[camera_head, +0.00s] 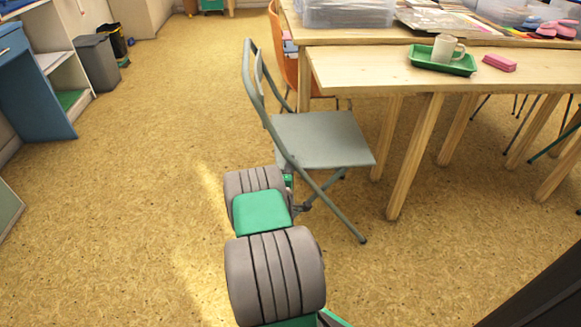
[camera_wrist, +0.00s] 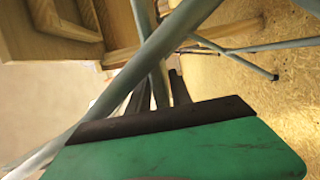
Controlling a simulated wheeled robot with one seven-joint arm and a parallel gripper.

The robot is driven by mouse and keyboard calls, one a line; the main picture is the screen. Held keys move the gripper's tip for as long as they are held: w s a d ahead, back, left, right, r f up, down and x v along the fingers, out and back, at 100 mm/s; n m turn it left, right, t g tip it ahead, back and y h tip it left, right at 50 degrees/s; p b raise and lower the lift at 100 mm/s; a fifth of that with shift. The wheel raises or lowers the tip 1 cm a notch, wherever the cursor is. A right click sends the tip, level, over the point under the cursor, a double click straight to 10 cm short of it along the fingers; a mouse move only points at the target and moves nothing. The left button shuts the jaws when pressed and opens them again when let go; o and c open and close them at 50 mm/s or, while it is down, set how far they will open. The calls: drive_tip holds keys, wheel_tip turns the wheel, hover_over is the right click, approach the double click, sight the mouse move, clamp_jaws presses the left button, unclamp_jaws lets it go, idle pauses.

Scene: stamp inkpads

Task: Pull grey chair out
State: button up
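The grey chair (camera_head: 322,140) is a folding chair with a tubular frame. Its seat faces right, with the seat's right edge close to the wooden table (camera_head: 480,65). My arm reaches up from the bottom of the head view. My gripper (camera_head: 298,203) is low beside the chair's frame, under the seat, and partly hidden behind my arm. In the wrist view, two dark fingers of my gripper (camera_wrist: 160,90) are apart, with grey chair tubing (camera_wrist: 155,55) crossing at and between them. I cannot tell whether they press on it.
A green tray (camera_head: 425,62) with a mug (camera_head: 445,48) and a pink box (camera_head: 499,62) are on the table. An orange chair (camera_head: 284,60) stands behind the grey chair. Table legs stand right of it. A bin (camera_head: 97,62) and blue cabinet (camera_head: 30,85) are left. Floor between is clear.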

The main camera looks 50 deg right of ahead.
drive_tip(key=shift+c, duration=0.2)
clamp_jaws()
idle(1.1)
